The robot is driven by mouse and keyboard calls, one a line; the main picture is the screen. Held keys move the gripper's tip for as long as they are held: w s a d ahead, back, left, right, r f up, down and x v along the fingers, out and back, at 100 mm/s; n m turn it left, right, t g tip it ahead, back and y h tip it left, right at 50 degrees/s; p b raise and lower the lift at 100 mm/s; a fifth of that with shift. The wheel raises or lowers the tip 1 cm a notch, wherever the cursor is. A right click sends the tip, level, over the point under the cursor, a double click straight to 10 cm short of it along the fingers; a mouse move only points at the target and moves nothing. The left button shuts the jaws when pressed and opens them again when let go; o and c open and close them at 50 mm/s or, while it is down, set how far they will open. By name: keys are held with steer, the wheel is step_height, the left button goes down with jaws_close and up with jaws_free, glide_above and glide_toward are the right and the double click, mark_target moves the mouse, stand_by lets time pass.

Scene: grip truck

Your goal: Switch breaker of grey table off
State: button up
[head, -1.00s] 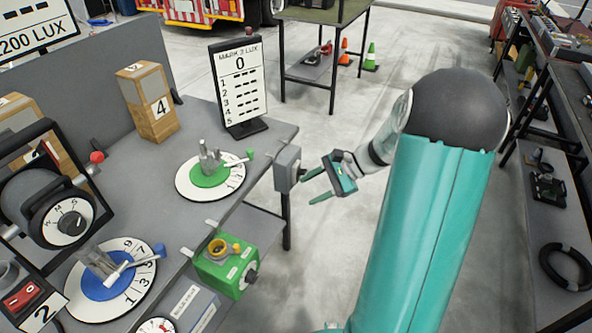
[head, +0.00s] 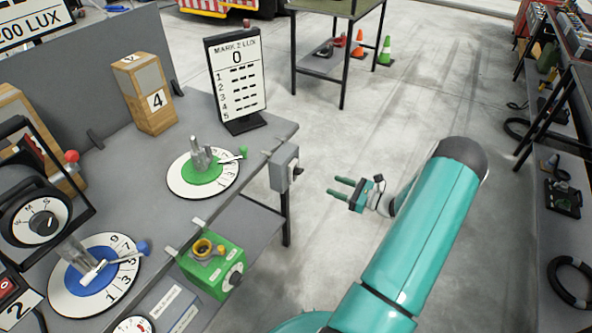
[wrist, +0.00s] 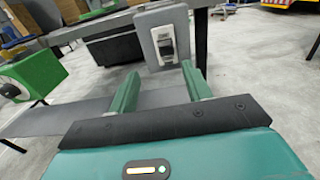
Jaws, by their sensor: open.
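The grey table (head: 125,178) stands at the left in the head view. A grey breaker box (head: 284,167) is fixed at its right edge, with a dark switch knob (head: 297,171) on the side facing my gripper. In the wrist view the breaker box (wrist: 152,48) is ahead at the top, with its dark switch (wrist: 165,43) in a light frame. My gripper (head: 337,187) is open and empty, to the right of the breaker and apart from it. Its two fingers (wrist: 160,82) point toward the box in the wrist view, just below it. Whether the switch is on or off cannot be told.
A green box with a yellow top (head: 212,265) sits at the table's front edge; its side also shows in the wrist view (wrist: 38,72). Dials with levers, a wooden block (head: 150,112) and a lux sign (head: 237,75) stand on the table.

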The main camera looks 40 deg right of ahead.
mark_target(302, 172)
steer(key=shift+m, duration=0.3)
steer(key=x, duration=1.3)
steer(key=shift+w+d+f, duration=0.2)
steer(key=shift+w+d, duration=0.05)
steer(key=shift+w, duration=0.05)
steer(key=c, duration=1)
